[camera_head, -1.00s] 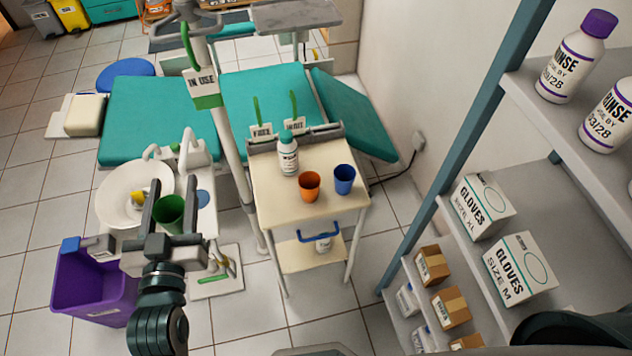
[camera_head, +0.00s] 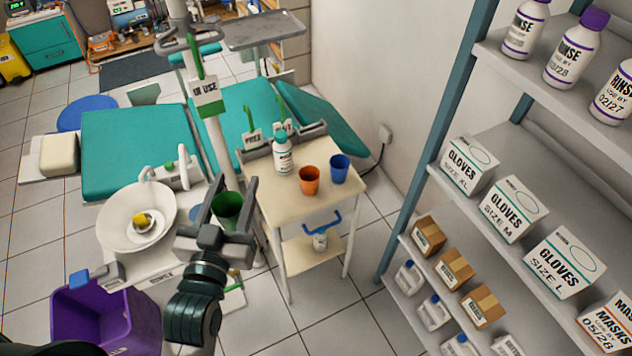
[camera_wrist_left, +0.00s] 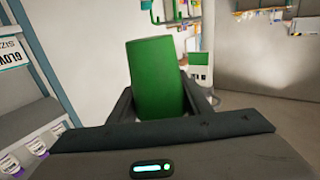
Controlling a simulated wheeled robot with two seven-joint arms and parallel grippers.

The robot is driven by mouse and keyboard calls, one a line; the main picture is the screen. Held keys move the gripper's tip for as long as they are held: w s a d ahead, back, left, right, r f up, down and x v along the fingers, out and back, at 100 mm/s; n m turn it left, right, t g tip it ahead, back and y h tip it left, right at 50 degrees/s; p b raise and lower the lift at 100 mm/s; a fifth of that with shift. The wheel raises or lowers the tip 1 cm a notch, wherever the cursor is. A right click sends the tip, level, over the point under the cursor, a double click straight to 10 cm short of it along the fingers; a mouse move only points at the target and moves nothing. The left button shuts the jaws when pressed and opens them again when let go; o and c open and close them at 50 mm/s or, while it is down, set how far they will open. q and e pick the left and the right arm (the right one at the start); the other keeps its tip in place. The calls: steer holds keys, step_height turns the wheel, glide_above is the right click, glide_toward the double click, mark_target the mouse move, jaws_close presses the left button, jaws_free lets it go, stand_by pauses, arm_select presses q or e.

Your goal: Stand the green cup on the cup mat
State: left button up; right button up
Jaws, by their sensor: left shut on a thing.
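The green cup (camera_head: 227,206) is held upright between the two fingers of my left gripper (camera_head: 234,186), which is shut on it. The cup is in the air, between the white basin unit and the cream cart in the head view. In the left wrist view the green cup (camera_wrist_left: 158,78) fills the space between the fingers. A small blue disc (camera_head: 196,212), perhaps the cup mat, shows beside the basin, just left of the gripper and partly hidden by it. My right gripper is not in view.
The white basin (camera_head: 120,222) stands left of the gripper, above a purple bin (camera_head: 85,318). The cream cart (camera_head: 285,205) at right bears a bottle (camera_head: 282,157), an orange cup (camera_head: 309,180) and a blue cup (camera_head: 340,169). A pole stands behind the gripper. Shelves line the right.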

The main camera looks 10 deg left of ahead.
arm_select(q)
steer(key=shift+d, duration=0.1)
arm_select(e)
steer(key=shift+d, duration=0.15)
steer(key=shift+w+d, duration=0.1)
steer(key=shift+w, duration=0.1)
